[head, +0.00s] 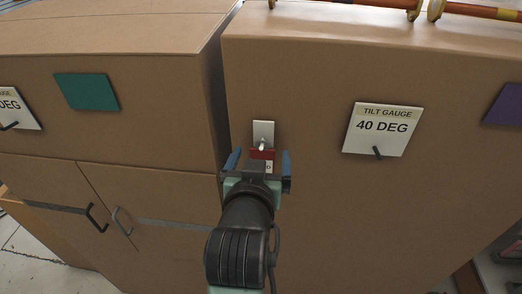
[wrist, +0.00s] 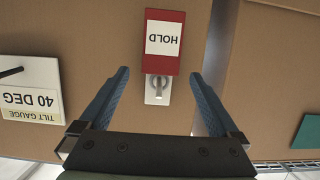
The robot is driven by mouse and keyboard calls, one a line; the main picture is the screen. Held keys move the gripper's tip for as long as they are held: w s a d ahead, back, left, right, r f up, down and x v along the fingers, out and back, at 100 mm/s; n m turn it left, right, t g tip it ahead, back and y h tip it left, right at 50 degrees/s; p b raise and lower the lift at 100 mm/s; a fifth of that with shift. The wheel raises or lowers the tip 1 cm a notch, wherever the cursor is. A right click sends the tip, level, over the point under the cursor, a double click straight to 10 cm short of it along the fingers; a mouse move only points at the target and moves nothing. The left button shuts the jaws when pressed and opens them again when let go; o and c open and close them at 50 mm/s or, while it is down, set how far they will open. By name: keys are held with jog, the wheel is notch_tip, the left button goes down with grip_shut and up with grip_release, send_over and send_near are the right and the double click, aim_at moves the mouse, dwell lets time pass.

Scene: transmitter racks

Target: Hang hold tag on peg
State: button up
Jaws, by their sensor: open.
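The hold tag is a red card with a white HOLD label. It shows upside down in the wrist view (wrist: 165,42), and partly behind my gripper in the head view (head: 262,154). It lies upright against the cabinet front, directly below the metal peg (wrist: 159,86). The peg sticks out of a pale plate (head: 263,130). The tag's upper edge meets the peg; whether the peg passes through it I cannot tell. My gripper (head: 260,157) is open, its blue fingers (wrist: 160,74) apart on either side of the tag and peg, touching neither in the wrist view.
A TILT GAUGE 40 DEG card (head: 381,129) with a dark peg is on the cabinet to the right. A teal panel (head: 87,91) and dark door handles (head: 97,218) are on the left cabinet. A gap (head: 224,70) separates the cabinets.

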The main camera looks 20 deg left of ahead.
jog(key=shift+w+a+f, duration=0.15)
jog(key=shift+w+f, duration=0.05)
jog(key=shift+w, duration=0.2)
jog(key=c, duration=1.4)
jog(key=shift+r, duration=0.1)
jog(key=shift+s+r+p, duration=0.1)
jog(key=shift+r+p, duration=0.05)
jog(key=shift+p, duration=0.2)
jog(key=shift+s, duration=0.15)
jog(key=shift+s+d, duration=0.25)
jog(key=shift+s, duration=0.35)
